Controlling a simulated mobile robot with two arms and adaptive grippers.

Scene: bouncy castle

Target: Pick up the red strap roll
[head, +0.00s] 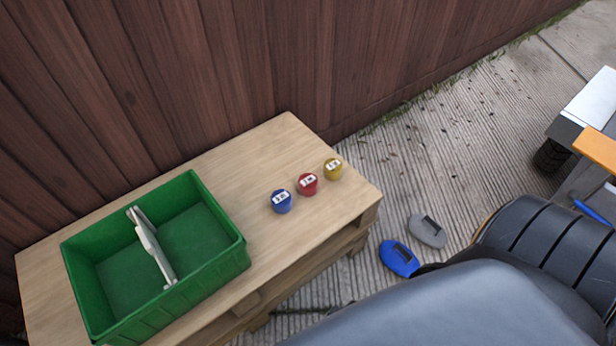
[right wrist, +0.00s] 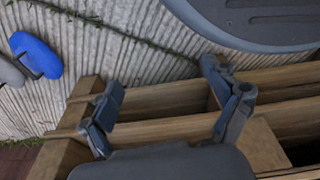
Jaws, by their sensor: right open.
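The red strap roll (head: 307,185) sits on the wooden table (head: 262,150), with a white label on its top. It stands between a blue roll (head: 281,202) and a yellow roll (head: 333,169). In the right wrist view my right gripper (right wrist: 162,76) is open with nothing between its fingers. It is in front of the slatted wooden side of the table (right wrist: 160,130), and no roll shows in that view. My left gripper is in neither view.
A green crate (head: 240,252) on the table's left part holds a pale grey tool (head: 150,246). A blue item (head: 398,259) and a grey item (head: 428,230) lie on the ground. A dark wooden fence (head: 190,75) stands behind the table. A wheeled cart (head: 590,110) is at right.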

